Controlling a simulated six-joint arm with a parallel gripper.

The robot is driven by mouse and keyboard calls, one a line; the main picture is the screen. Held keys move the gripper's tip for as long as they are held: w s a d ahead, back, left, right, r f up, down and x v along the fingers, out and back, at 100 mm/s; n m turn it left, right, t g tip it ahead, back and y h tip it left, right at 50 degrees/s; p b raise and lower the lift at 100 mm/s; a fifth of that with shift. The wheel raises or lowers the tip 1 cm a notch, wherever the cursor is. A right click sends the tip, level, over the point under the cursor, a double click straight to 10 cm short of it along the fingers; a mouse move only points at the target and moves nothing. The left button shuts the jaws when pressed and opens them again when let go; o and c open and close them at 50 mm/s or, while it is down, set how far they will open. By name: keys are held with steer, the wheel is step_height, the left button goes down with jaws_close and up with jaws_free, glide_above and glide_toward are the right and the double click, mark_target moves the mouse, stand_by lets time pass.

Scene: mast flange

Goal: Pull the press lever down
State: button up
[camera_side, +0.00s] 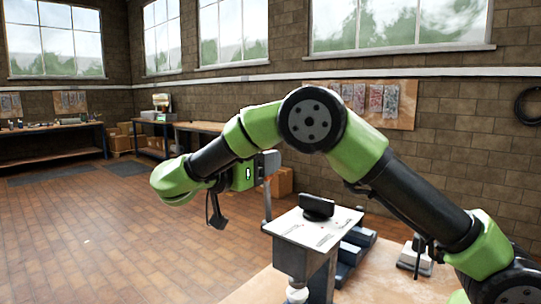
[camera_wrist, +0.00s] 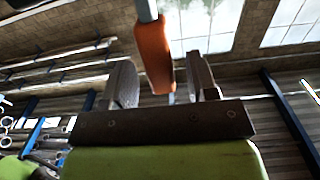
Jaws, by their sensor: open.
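The press lever shows in the side view as a thin grey rod (camera_side: 267,204) rising at the left edge of the press. Its orange grip shows in the wrist view (camera_wrist: 153,57), hanging from a grey rod. Gaps show on both sides. How deep the grip sits between them is hard to tell.
The press has a pale top plate (camera_side: 312,230) with a black block (camera_side: 317,206) on it. Blue-grey blocks (camera_side: 357,242) and a small stand (camera_side: 414,262) lie to its right on the wooden table (camera_side: 374,281). Cardboard boxes (camera_side: 280,182) are behind. Open floor lies to the left.

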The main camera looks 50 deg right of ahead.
steer(key=d, duration=0.3)
steer(key=shift+d, duration=0.35)
jaws_close()
steer(key=shift+a+f+h, duration=0.2)
steer(key=shift+a+h, duration=1.3)
steer(key=shift+a, duration=0.5)
jaws_free()
